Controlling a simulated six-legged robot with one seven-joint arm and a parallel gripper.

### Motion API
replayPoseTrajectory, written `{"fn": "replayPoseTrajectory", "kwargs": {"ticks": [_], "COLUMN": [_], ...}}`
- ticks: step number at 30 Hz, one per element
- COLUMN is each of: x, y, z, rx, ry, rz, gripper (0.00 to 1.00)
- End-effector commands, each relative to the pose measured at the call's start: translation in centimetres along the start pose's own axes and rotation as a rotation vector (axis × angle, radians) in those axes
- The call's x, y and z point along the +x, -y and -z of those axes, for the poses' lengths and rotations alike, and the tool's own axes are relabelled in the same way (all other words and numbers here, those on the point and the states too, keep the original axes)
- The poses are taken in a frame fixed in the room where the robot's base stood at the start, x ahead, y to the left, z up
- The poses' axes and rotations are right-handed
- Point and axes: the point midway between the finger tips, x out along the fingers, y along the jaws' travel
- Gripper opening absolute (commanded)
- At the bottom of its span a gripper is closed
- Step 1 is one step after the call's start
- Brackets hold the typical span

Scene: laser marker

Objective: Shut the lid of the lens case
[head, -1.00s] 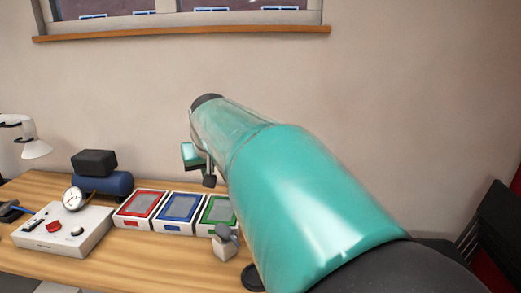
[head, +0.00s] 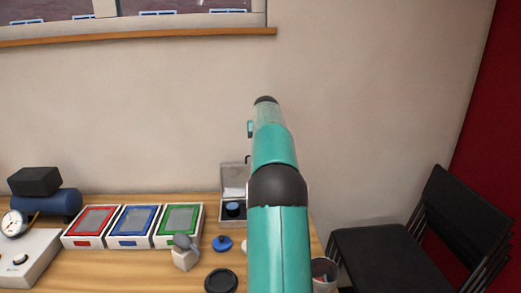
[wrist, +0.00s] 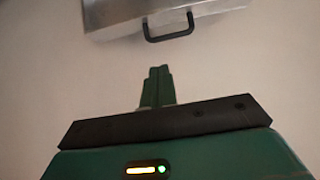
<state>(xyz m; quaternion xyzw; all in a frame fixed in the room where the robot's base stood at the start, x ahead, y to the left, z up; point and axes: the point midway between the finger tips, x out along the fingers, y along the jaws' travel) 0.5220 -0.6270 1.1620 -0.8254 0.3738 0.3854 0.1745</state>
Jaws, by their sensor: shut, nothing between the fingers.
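The lens case (head: 234,217) stands on the right part of the table, partly hidden behind my arm. Its grey lid (head: 233,176) is raised upright at the back, and a dark blue round thing (head: 233,208) is inside. In the wrist view the metallic lid (wrist: 125,14) shows at the top, with a black handle (wrist: 168,36) on its edge. My gripper (wrist: 159,72) is shut and empty, its fingertips apart from the handle in that picture. In the head view my arm hides the fingers.
Red (head: 93,222), blue (head: 135,222) and green (head: 181,220) framed trays stand left of the case. A blue knobbed lid (head: 222,243), a black disc (head: 221,281) and a small grey-topped block (head: 184,255) lie in front. Black chairs (head: 400,240) stand at right.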

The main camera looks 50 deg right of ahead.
Motion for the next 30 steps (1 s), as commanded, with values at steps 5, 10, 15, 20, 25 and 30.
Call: {"fn": "replayPoseTrajectory", "kwargs": {"ticks": [5, 10, 15, 20, 25, 30], "x": [2.0, 4.9, 7.6, 9.1, 9.8, 9.8], "y": [-0.1, -0.1, 0.0, 0.0, 0.0, 0.0], "z": [-0.1, -0.1, -0.1, 0.0, 0.0, 0.0], "rx": [0.001, 0.001, 0.000, 0.000, 0.000, 0.000], "ry": [0.003, 0.002, 0.002, 0.000, 0.000, 0.000], "rz": [0.000, 0.000, 0.000, 0.000, 0.001, 0.001], "gripper": [0.00, 0.00, 0.00, 0.00, 0.00, 0.00]}}
